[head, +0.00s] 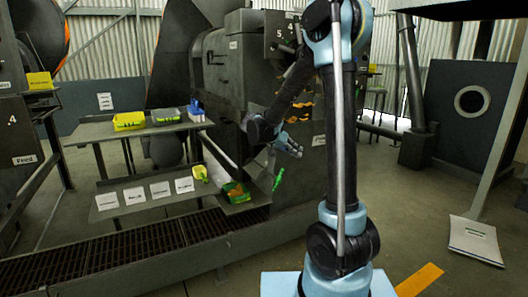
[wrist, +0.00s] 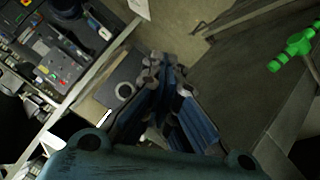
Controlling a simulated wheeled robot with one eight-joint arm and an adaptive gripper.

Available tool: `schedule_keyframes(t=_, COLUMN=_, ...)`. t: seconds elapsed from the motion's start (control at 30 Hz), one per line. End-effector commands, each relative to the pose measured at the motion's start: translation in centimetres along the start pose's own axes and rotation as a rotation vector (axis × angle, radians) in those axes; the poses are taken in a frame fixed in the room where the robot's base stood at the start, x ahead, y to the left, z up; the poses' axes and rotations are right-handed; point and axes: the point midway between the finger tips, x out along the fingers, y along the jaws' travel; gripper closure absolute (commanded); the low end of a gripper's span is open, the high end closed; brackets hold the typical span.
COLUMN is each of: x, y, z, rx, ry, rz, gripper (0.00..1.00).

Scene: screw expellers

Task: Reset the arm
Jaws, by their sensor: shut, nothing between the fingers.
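My gripper (head: 290,148) is in front of the large dark machine (head: 230,68) in the head view, at the end of my raised and bent arm. In the wrist view the two fingers of my gripper (wrist: 168,62) come together at their tips, with nothing between them. The gripper is shut and empty. A bright green handle (head: 278,180) is just below and left of the gripper in the head view, apart from it. The green handle also shows at the upper right of the wrist view (wrist: 291,50).
A two-level stand left of my arm carries a yellow bin (head: 129,121) and a dark green bin (head: 166,116) on top. White labels (head: 135,196) and a bin with green and orange contents (head: 236,193) are below. A floor grating (head: 120,252) runs in front.

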Motion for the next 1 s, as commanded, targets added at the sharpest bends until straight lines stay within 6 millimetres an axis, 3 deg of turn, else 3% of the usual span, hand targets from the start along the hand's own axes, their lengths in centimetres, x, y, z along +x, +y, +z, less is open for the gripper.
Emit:
schedule_keyframes(t=0.1, x=0.6, y=3.1, z=0.8, rx=-0.056, ry=-0.062, rz=-0.027, gripper=1.00)
schedule_keyframes(t=0.5, x=1.7, y=11.4, z=5.6, rx=-0.232, ry=-0.241, rz=-0.165, gripper=1.00)
schedule_keyframes(t=1.0, x=1.3, y=18.9, z=14.4, rx=-0.395, ry=-0.395, rz=-0.403, gripper=1.00)
